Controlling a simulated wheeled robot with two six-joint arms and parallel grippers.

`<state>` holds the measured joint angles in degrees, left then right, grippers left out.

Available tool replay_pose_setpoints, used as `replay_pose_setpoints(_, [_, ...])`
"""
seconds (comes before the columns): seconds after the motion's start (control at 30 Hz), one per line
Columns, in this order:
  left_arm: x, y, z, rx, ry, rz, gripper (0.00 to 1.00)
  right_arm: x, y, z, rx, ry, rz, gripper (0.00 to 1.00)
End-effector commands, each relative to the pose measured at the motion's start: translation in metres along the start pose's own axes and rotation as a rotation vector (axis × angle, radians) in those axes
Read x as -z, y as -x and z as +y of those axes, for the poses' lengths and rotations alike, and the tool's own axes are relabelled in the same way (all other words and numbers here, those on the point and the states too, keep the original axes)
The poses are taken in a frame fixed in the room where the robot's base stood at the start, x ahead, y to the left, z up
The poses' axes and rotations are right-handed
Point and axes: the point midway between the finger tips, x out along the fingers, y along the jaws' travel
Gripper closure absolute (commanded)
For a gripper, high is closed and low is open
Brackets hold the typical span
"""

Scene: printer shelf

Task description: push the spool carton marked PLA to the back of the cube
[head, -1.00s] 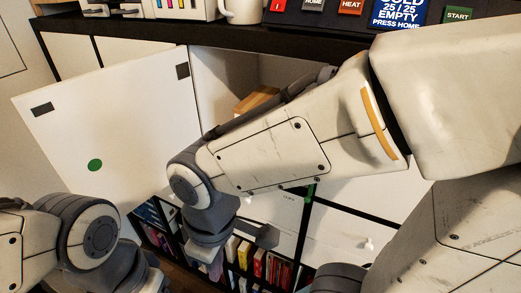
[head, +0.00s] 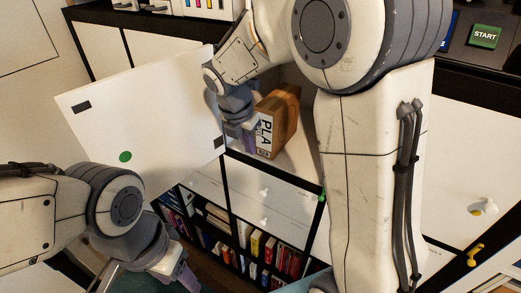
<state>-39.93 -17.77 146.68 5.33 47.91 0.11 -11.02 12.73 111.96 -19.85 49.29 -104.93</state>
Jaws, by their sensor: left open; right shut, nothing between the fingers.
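The spool carton marked PLA (head: 283,115) is a brown box with a white label. It stands in the open cube (head: 302,150), slightly turned, with its label side toward the front left. My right gripper (head: 240,140) is shut and empty at the carton's left front edge, in the cube's opening; I cannot tell whether it touches the carton. My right arm hides the cube's right part and much of its back. My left gripper (head: 178,274) is low at the bottom left, away from the carton, and open; its fingertips are only partly visible.
The white cube door (head: 150,110) with a green dot stands swung open to the left, close beside my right gripper. White drawers (head: 265,195) lie below the cube, with book shelves (head: 260,250) under them. A START button (head: 485,37) shows on top at right.

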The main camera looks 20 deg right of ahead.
Motion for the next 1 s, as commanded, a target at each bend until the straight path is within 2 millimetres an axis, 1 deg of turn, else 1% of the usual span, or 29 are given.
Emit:
replay_pose_setpoints(0.1, [0.000,0.006,0.001,0.000,-0.001,0.000,0.44,0.000,-0.026,-0.002,0.007,-0.002,0.005,1.00])
replay_pose_setpoints(0.33, [0.001,0.013,0.001,0.000,-0.002,0.000,0.44,0.001,-0.074,-0.002,0.006,-0.002,0.005,1.00])
replay_pose_setpoints(0.37, [0.001,0.020,0.001,0.000,-0.003,0.000,0.44,-0.008,-0.071,-0.001,0.003,-0.006,0.003,1.00])
replay_pose_setpoints(0.4, [0.001,0.024,0.002,0.000,-0.003,0.000,0.44,-0.015,-0.072,-0.001,0.002,-0.008,0.002,1.00])
replay_pose_setpoints(0.5, [0.002,0.029,0.002,0.000,-0.005,0.000,0.44,-0.027,-0.077,-0.001,0.001,-0.007,0.003,1.00])
replay_pose_setpoints(0.6, [0.002,0.032,0.002,0.000,-0.006,0.000,0.44,-0.034,-0.080,-0.001,0.001,-0.005,0.003,1.00])
replay_pose_setpoints(0.73, [0.002,0.033,0.002,0.000,-0.006,0.000,0.44,-0.038,-0.082,-0.001,0.000,-0.005,0.002,1.00])
replay_pose_setpoints(1.0, [0.002,0.032,0.002,0.000,-0.006,0.000,0.44,-0.038,-0.083,-0.001,-0.001,-0.004,0.002,1.00])
